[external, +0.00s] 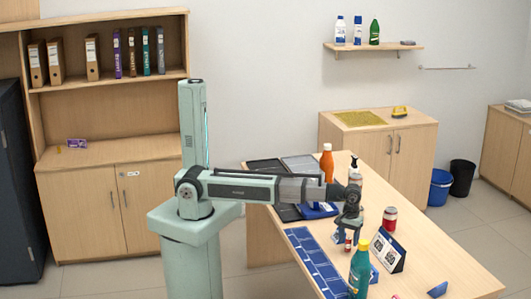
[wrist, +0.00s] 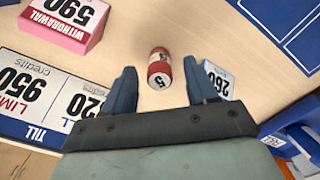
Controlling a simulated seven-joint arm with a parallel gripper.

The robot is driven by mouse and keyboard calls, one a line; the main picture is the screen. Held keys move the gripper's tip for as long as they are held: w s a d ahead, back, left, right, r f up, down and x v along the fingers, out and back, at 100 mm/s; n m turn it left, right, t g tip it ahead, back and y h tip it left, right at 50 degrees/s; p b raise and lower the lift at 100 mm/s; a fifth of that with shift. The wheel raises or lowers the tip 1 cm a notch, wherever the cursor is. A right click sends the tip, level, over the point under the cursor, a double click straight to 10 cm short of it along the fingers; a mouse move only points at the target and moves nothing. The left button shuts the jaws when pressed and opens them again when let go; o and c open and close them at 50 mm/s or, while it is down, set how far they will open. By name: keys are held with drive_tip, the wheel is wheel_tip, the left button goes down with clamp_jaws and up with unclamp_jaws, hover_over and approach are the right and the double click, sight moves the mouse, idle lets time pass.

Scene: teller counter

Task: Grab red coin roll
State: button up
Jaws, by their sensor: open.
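The red coin roll (wrist: 160,70) is a small cylinder with a pale band and a "5" on its end. In the wrist view it lies on the wooden counter, between and just ahead of my two fingertips. My gripper (wrist: 160,78) is open and empty, with clear space on both sides of the roll. In the external view my gripper (external: 347,226) points down over the counter, and the red coin roll (external: 348,240) shows small beneath it, partly hidden by the fingers.
A card marked 260 (wrist: 217,80) is close to my right finger. A teal bottle (external: 360,268), a red can (external: 390,218) and a QR stand (external: 388,250) are nearby.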

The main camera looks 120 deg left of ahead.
sight(349, 238)
drive_tip(key=shift+f, duration=1.55)
clamp_jaws()
